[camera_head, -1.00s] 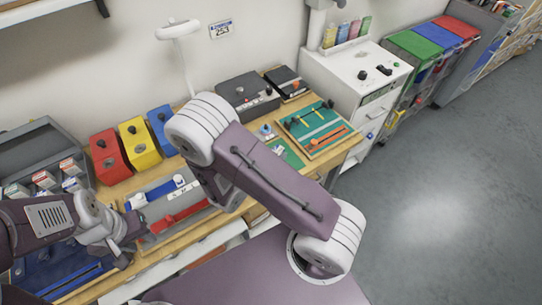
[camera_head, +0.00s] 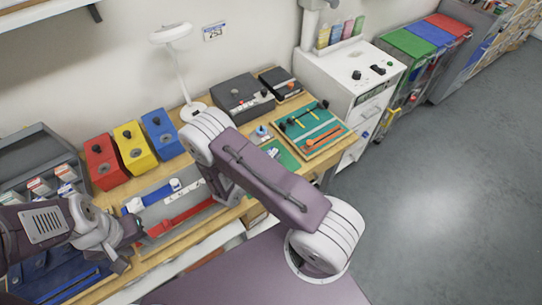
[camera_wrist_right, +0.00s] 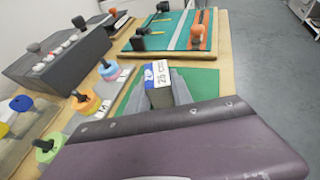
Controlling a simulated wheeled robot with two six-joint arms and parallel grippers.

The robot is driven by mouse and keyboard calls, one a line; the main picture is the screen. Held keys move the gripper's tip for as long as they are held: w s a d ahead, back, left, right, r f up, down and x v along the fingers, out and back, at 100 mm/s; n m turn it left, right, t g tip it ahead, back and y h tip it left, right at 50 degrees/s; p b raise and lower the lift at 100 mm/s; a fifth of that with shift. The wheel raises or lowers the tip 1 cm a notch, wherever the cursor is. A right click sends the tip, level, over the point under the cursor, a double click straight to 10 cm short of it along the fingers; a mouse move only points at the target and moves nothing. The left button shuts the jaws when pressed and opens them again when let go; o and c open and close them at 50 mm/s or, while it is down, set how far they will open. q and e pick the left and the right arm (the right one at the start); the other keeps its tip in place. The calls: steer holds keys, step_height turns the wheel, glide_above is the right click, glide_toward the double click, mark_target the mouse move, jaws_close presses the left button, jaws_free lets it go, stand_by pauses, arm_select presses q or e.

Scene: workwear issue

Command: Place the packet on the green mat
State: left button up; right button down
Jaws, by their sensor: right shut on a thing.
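A teal tool board (camera_head: 312,128) lies beyond the mat. A dark grey box (camera_head: 243,98) with knobs stands behind. Colourful round-based stamps (camera_wrist_right: 85,101) stand left of the mat.

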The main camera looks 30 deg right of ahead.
steer(key=c, duration=1.4)
jaws_free()
steer(key=shift+f, duration=0.1)
steer(key=shift+o, duration=1.3)
steer(key=shift+r+p, duration=0.4)
steer(key=shift+p, duration=0.05)
steer(key=b+v, duration=0.1)
steer(key=v, duration=1.1)
steer(key=shift+f, duration=0.1)
steer(key=s+d+r+m+g+y, duration=0.25)
steer(key=s+m+g+y, duration=0.75)
steer(key=m, duration=0.6)
steer(key=a+r+m+t, duration=0.1)
steer(key=m, duration=0.1)
steer(key=w+r+m+t+y, duration=0.1)
steer(key=m+t, duration=0.1)
steer(key=m, duration=0.1)
steer(key=w+a+r+m+t+y, duration=0.1)
steer(key=m+t, duration=0.1)
steer(key=shift+a+r+m, duration=0.35)
steer(key=shift+r+m, duration=0.05)
